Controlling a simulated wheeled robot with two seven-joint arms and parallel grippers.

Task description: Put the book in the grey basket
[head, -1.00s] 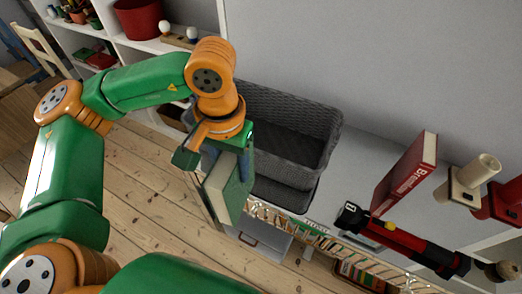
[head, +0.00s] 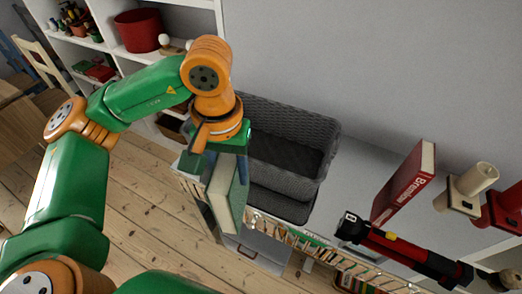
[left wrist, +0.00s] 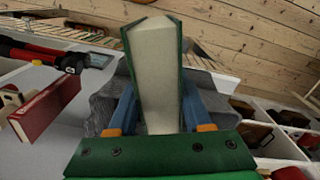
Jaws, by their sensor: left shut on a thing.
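A green book with pale pages (head: 222,192) hangs below my left gripper (head: 215,158), which is shut on it. The left wrist view also shows the book (left wrist: 155,75) between the two blue fingers of my left gripper (left wrist: 155,118). The grey woven basket (head: 318,150) stands on a white surface just right of the gripper, its open top facing up. The book is beside the basket's left front side, outside it; whether they touch cannot be told. In the left wrist view the basket (left wrist: 103,105) is partly hidden behind the book and fingers. My right gripper does not show.
A red book (head: 405,185) stands right of the basket. Shelves with a red pot (head: 138,30) are at back left. Floorboards (head: 130,215) are open at left.

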